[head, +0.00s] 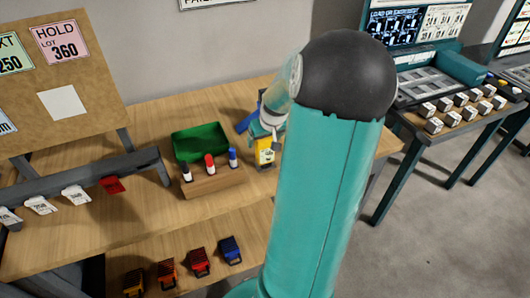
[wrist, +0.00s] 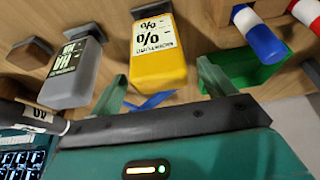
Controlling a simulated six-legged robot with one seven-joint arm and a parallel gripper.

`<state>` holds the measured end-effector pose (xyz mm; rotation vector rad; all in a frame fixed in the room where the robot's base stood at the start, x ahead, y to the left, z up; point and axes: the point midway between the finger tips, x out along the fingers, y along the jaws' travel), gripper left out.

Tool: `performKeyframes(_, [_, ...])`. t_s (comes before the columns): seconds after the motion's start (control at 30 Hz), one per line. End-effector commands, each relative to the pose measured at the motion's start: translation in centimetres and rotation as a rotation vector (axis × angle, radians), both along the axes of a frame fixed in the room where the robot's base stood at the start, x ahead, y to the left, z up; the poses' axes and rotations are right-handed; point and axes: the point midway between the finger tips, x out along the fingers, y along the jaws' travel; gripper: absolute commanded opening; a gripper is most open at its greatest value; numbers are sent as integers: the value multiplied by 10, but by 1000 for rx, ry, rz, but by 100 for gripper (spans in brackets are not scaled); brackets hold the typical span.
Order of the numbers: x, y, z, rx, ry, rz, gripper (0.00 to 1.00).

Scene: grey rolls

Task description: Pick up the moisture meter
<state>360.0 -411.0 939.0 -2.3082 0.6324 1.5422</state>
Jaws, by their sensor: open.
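The moisture meter, a yellow body with a white "%" label and a grey end, shows in the wrist view (wrist: 160,72) and in the head view (head: 264,157) on the wooden table. My gripper (wrist: 162,78) is open, with one green finger on each side of the meter in the wrist view. Whether the fingers touch it I cannot tell. In the head view my arm hides most of the gripper. A grey meter with a dark label (wrist: 70,78) stands beside the yellow one, left of the left finger.
A green tray (head: 200,141) and a wooden block (head: 212,181) with markers stand left of the meter. The tray is close by my right finger in the wrist view (wrist: 248,78). A board (head: 90,90) and a rail with tags stand farther left.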

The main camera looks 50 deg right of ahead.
Motion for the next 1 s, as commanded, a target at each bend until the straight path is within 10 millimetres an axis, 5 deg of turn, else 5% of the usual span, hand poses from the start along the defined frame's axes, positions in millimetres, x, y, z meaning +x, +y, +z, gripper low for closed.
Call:
performKeyframes(0.3, [3,-2,-8,0,0,-1,82])
performKeyframes(0.7, [3,-2,-7,-1,-1,-1,10])
performKeyframes(1.0, [3,-2,-4,-1,-1,-1,10])
